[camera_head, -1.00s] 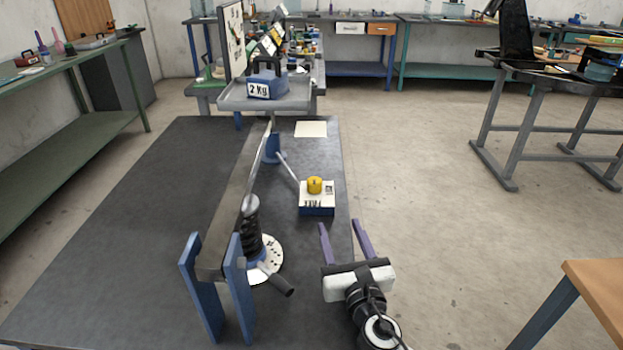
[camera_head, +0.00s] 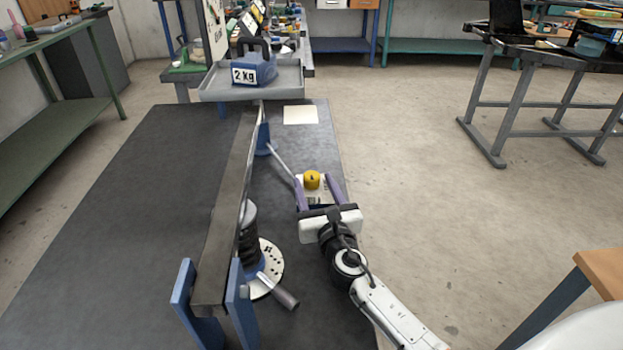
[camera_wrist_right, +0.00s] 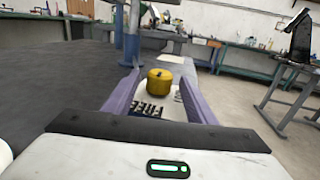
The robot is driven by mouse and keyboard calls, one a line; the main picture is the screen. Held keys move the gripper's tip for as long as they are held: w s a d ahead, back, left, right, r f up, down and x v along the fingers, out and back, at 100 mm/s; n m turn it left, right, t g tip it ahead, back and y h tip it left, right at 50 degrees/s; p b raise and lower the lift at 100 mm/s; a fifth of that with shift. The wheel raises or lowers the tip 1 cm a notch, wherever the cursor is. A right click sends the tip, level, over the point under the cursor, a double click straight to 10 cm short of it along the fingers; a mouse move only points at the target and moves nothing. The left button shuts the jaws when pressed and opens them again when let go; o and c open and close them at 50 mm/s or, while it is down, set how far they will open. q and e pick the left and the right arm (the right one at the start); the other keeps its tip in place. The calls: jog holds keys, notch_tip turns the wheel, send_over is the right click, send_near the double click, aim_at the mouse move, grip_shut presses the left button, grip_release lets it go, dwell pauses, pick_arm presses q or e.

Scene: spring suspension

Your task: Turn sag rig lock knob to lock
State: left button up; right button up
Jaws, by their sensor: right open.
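The yellow lock knob (camera_head: 312,180) sits on top of a white and blue box (camera_head: 322,196) on the dark table. In the right wrist view the knob (camera_wrist_right: 160,83) shows between the two fingers, beyond their middle, and lettering reading "FREE" is visible on the box top. My right gripper (camera_head: 316,180) is open, its purple fingers on either side of the knob; I cannot tell whether they touch it. In the right wrist view a gap shows between the knob and each finger (camera_wrist_right: 162,76). My left gripper is not in view.
A grey beam (camera_head: 228,215) with a tray (camera_head: 290,82) carrying a blue 2 kg weight (camera_head: 253,66) stands left of the knob. A black spring (camera_head: 248,240), a round plate and a handle (camera_head: 279,291) are nearer. A pale card (camera_head: 300,115) lies behind the box.

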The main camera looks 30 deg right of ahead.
jog(key=shift+x, duration=1.35)
jog(key=c, duration=1)
jog(key=shift+c, duration=0.2)
